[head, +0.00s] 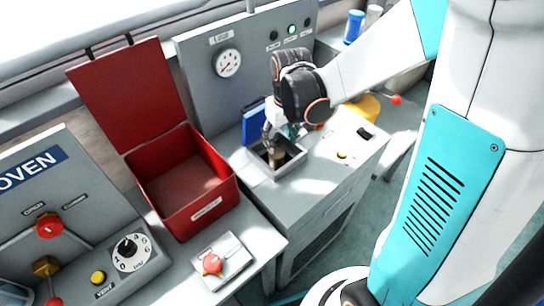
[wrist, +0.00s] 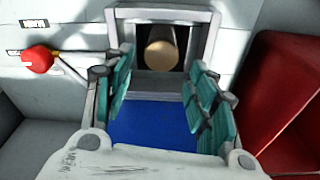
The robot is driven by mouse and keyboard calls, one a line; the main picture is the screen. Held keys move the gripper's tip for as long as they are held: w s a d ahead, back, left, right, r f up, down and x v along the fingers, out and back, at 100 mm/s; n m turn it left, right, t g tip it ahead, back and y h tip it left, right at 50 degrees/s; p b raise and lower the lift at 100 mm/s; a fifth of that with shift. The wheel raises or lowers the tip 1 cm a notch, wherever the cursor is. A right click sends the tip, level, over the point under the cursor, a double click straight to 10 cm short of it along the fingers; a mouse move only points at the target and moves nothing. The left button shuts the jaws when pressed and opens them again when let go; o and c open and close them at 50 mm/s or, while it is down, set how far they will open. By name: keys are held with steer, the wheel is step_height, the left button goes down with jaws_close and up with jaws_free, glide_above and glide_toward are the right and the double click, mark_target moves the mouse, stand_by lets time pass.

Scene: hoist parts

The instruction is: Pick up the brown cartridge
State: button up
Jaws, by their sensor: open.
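The brown cartridge (head: 277,156) is a round, tan-brown cylinder standing in a square grey-rimmed well (head: 262,169) in the top of the middle grey cabinet. In the wrist view the cartridge (wrist: 160,54) shows its round end inside the dark opening, ahead of the fingers; its lower part is hidden. My gripper (head: 279,138) is right over the well in the head view. In the wrist view my gripper (wrist: 164,88) is open, with teal finger pads to the left and right and nothing between them. I cannot tell the exact gap to the cartridge.
A blue lid (head: 252,125) stands raised behind the well. An open red box (head: 190,205) with its lid up is to the left. A gauge panel (head: 245,50) rises behind. A lever with a red ball (head: 396,100) is at the right, and a red button (head: 212,263) in front.

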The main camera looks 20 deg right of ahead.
mark_target(277, 152)
steer(key=f+b, duration=0.1)
steer(key=f, duration=0.1)
steer(key=f+b, duration=0.1)
steer(key=f, duration=0.1)
steer(key=w+f+b, duration=0.1)
steer(key=f, duration=0.2)
steer(key=shift+w+a, duration=0.1)
steer(key=shift+a, duration=0.2)
steer(key=c, duration=1.2)
